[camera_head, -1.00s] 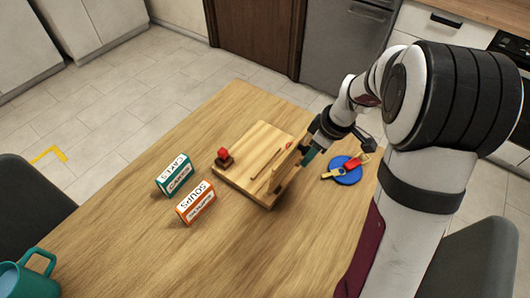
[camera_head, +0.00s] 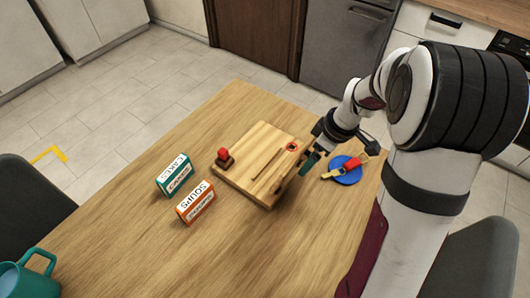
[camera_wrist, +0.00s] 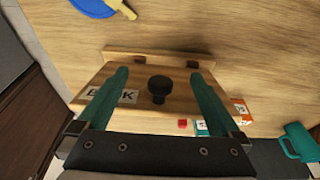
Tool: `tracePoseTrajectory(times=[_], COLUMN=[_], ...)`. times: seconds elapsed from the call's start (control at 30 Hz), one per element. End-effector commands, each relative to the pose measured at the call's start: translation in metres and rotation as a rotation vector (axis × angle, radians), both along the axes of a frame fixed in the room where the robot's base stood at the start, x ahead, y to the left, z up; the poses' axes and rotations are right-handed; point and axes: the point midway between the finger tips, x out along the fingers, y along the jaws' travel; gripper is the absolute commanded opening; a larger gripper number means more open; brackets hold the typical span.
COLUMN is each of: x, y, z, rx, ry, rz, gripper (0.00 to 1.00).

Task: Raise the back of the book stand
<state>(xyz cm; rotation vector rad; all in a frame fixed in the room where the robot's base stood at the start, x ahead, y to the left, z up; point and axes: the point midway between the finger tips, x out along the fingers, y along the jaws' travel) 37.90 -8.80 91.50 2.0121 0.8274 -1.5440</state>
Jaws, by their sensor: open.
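The book stand has a pale wooden base (camera_head: 250,160) on the table. Its hinged back stands at the right edge of the base, seen nearly edge-on in the head view, partly behind my gripper; its exact tilt is hard to tell. In the wrist view the back (camera_wrist: 185,92) faces me, with a partly covered label, a round black knob (camera_wrist: 158,88) in its middle, and two dark hinges (camera_wrist: 193,63) along its top edge in the picture. My gripper (camera_wrist: 160,75) is open, its teal fingers on either side of the knob and clear of it.
A blue disc (camera_head: 339,174) with red and yellow pieces lies right of the stand. A red-topped block (camera_head: 224,157) sits at the base's left edge. Teal (camera_head: 174,178) and orange (camera_head: 196,207) boxes stand left, a teal mug (camera_head: 25,278) farther off. The table's front is clear.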

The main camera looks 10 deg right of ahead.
Motion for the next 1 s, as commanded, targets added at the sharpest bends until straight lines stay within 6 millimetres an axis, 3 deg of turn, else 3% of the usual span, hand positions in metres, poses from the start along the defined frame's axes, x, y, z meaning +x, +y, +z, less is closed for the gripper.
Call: tracePoseTrajectory(times=[0.43, 1.0], x=[0.000, -0.004], y=[0.000, -0.005], z=[0.001, 0.056], rx=[-0.001, -0.001], ry=[-0.001, -0.002], rz=[0.000, -0.001], gripper=[1.00, 1.00])
